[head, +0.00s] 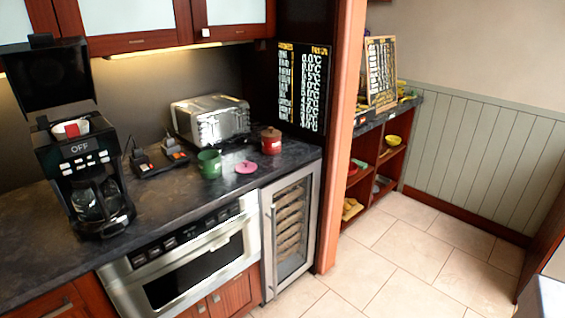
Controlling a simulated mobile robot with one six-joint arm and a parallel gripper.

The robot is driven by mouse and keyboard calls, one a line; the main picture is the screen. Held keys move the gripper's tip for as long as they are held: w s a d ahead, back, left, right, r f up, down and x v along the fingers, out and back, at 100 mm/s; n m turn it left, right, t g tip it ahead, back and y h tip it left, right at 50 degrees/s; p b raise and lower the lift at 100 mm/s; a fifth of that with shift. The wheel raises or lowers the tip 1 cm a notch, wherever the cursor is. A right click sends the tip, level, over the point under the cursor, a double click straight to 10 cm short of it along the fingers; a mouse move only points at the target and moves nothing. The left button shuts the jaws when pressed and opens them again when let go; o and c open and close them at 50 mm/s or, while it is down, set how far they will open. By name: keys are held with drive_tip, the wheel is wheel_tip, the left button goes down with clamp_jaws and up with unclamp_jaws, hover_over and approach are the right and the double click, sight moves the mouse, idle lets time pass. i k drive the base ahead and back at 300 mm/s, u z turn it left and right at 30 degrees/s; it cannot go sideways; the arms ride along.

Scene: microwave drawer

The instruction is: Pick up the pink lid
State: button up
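The pink lid (246,167) lies flat on the dark countertop (165,212), a little back from its front edge. A green mug (209,163) stands just to its left, and a red jar with a brown lid (271,140) stands behind it to the right. My gripper does not show in the head view, so I cannot see where it is relative to the lid.
A coffee maker (84,175) with its top raised stands at the left. Below the counter are a microwave drawer (190,262) and a wine cooler (289,235). The tiled floor (405,235) at right is clear.

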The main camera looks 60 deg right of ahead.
sight(245, 167)
drive_tip(key=u, duration=0.25)
drive_tip(key=k, duration=0.15)
drive_tip(key=z, duration=1.85)
drive_tip(key=k, duration=0.95)
drive_tip(key=u, duration=0.15)
drive_tip(key=i, duration=0.8)
